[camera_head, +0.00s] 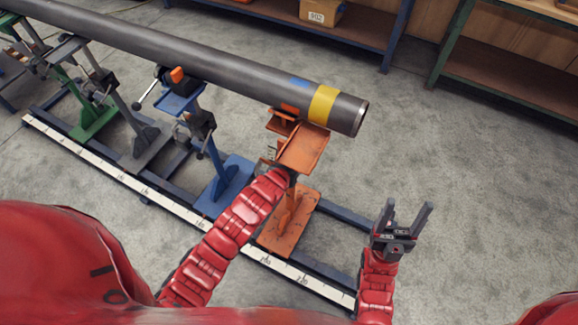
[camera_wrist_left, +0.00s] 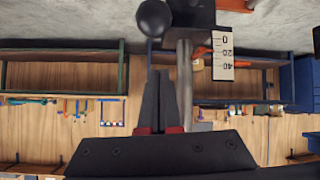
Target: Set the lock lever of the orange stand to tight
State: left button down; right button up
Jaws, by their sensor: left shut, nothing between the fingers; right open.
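The orange stand (camera_head: 290,215) is under the right end of the grey pipe (camera_head: 225,72), with a tilted orange plate (camera_head: 303,148) near its top. My left arm reaches up to this stand. Its gripper is mostly hidden below the plate in the head view. In the left wrist view, the left gripper (camera_wrist_left: 158,75) is shut and empty. A black ball knob (camera_wrist_left: 155,17), seemingly the lock lever's end, is just beyond its fingertips; whether they touch I cannot tell. A grey post (camera_wrist_left: 184,80) is close beside the fingers. My right gripper (camera_head: 408,212) is open and empty, right of the stand.
A blue stand (camera_head: 232,180), a grey stand (camera_head: 143,140) and a green stand (camera_head: 92,120) support the pipe to the left. A white ruler strip (camera_head: 130,175) runs along the floor rails. A number scale (camera_wrist_left: 223,57) is near the left gripper. Floor at right is clear.

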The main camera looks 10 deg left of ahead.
pick_arm(q)
jog(key=s, duration=0.1)
jog(key=s+f, duration=0.2)
jog(key=shift+s+a+p, duration=0.15)
jog(key=shift+a+p, duration=0.1)
jog(key=shift+p, duration=0.05)
jog(key=shift+f, duration=0.15)
jog(key=shift+s+a+f+b, duration=0.1)
jog(key=shift+s+f+b, duration=0.1)
jog(key=shift+f+b, duration=0.35)
jog(key=shift+s+f+t+b, duration=0.1)
jog(key=shift+s+t+b, duration=0.1)
jog(key=shift+t+b, duration=0.45)
notch_tip(320, 180, down, 13)
jog(key=s+t+h+b, duration=0.1)
jog(key=t+h+b, duration=0.2)
jog(key=t+b, duration=0.7)
jog(key=shift+s+a+n+b, duration=0.3)
jog(key=shift+s+n+b, duration=0.1)
jog(key=shift+b, duration=6.5)
jog(key=shift+t, duration=0.35)
